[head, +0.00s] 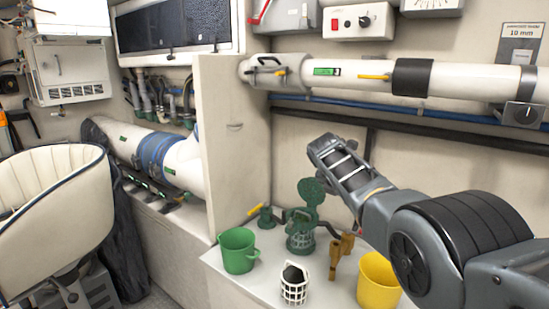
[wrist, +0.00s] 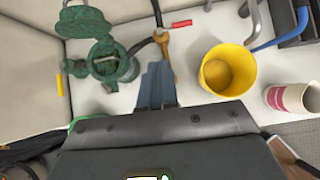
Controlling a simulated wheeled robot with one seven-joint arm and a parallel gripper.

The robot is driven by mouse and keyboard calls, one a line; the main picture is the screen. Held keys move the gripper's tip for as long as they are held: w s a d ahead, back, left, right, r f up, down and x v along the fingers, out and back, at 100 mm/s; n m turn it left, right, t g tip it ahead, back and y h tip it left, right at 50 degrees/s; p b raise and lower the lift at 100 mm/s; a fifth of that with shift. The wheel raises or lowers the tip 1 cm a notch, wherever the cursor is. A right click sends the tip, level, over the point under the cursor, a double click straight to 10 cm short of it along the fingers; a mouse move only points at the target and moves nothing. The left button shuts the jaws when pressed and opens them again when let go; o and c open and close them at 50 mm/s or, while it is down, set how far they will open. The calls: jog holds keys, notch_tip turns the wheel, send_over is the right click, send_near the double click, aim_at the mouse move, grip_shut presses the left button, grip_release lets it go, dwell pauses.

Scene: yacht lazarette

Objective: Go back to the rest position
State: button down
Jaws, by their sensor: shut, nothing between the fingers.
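My gripper (wrist: 158,72) shows in the wrist view with its two grey fingers together and nothing between them. It is above the white bench top, between the green strainer (wrist: 105,62) and the yellow bucket (wrist: 227,70). In the head view my arm reaches in from the right over the bench; I cannot make out the fingers there. The strainer (head: 300,237) stands on the bench with its round lid (head: 311,191) raised. A white slotted basket (head: 294,286) stands in front of it, apart from it.
A green bucket (head: 238,252) stands left on the bench top (head: 222,274), the yellow bucket (head: 375,284) right. A white pipe (head: 460,80) and dark rail (head: 440,130) run along the wall. A cream seat (head: 50,225) is left.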

jog(key=s+a+f+m+t+y, duration=0.15)
jog(key=s+f, duration=0.25)
jog(key=f, duration=0.4)
jog(key=s+f+m, duration=0.2)
jog(key=s+f, duration=0.2)
jog(key=f, duration=0.4)
jog(key=s+f+m+y, duration=0.1)
jog(key=s+f+m, duration=0.1)
jog(key=s+f, duration=0.5)
jog(key=s+f+m+t+y, duration=0.1)
jog(key=s+f+m, duration=0.4)
jog(key=s, duration=0.5)
jog(key=s+f+m+t+y, duration=0.1)
jog(key=s+f+m, duration=0.1)
jog(key=s+f, duration=0.65)
jog(key=s+d+r+m+t+b, duration=0.1)
jog(key=s+r+m, duration=0.3)
jog(key=s, duration=0.8)
jog(key=s+d+r+m+t, duration=0.1)
jog(key=s+r+m, duration=0.35)
jog(key=s, duration=0.85)
jog(key=s+d+r+m+t, duration=0.1)
jog(key=s+r+m, duration=0.2)
jog(key=s+r, duration=0.4)
jog(key=s+d+r+m+t, duration=0.1)
jog(key=s+r+m, duration=0.3)
jog(key=s+r, duration=0.4)
notch_tip(320, 180, up, 7)
jog(key=shift+r, duration=0.1)
